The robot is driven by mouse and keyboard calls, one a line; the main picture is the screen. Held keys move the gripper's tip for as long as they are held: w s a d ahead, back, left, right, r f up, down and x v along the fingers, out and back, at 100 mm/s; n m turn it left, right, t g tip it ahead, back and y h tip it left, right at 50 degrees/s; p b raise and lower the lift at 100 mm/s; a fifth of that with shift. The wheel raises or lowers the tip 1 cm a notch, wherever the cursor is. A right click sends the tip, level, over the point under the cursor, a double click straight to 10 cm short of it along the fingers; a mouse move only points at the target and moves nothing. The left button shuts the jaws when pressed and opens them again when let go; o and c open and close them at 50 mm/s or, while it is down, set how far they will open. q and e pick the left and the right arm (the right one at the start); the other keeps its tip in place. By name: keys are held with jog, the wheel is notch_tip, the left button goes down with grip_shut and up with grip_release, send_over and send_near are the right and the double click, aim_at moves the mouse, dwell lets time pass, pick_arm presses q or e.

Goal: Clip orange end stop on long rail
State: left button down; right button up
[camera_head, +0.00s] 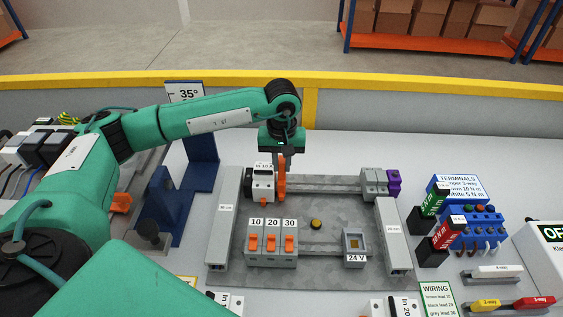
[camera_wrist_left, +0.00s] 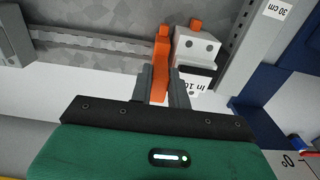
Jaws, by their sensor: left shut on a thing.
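My left gripper (camera_head: 281,158) is shut on the orange end stop (camera_head: 281,186) and points down over the back rail of the mounting plate. In the left wrist view the end stop (camera_wrist_left: 161,52) stands upright between the fingers (camera_wrist_left: 160,88). It is close beside the white module (camera_head: 263,185) labelled "In 10", which also shows in the wrist view (camera_wrist_left: 196,48). The long rail (camera_head: 330,184) runs right from there, and it shows in the wrist view (camera_wrist_left: 90,42). I cannot tell whether the end stop's foot is seated on the rail. My right gripper is not in view.
Grey terminals and a purple piece (camera_head: 393,183) sit at the rail's right end. Breakers labelled 10, 20, 30 (camera_head: 270,243) and a 24 V block (camera_head: 354,247) are on the front rail. Grey ducts (camera_head: 226,220) flank the plate. A blue stand (camera_head: 200,160) is at left.

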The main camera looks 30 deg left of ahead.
pick_arm(q)
jog(key=shift+f+b, duration=0.3)
jog(key=shift+b, duration=0.2)
dwell(0.5)
jog(key=c, duration=1.3)
grip_release()
jog(key=shift+o, duration=0.2)
notch_tip(320, 180, up, 14)
jog(key=b, duration=0.3)
jog(key=shift+f, duration=0.15)
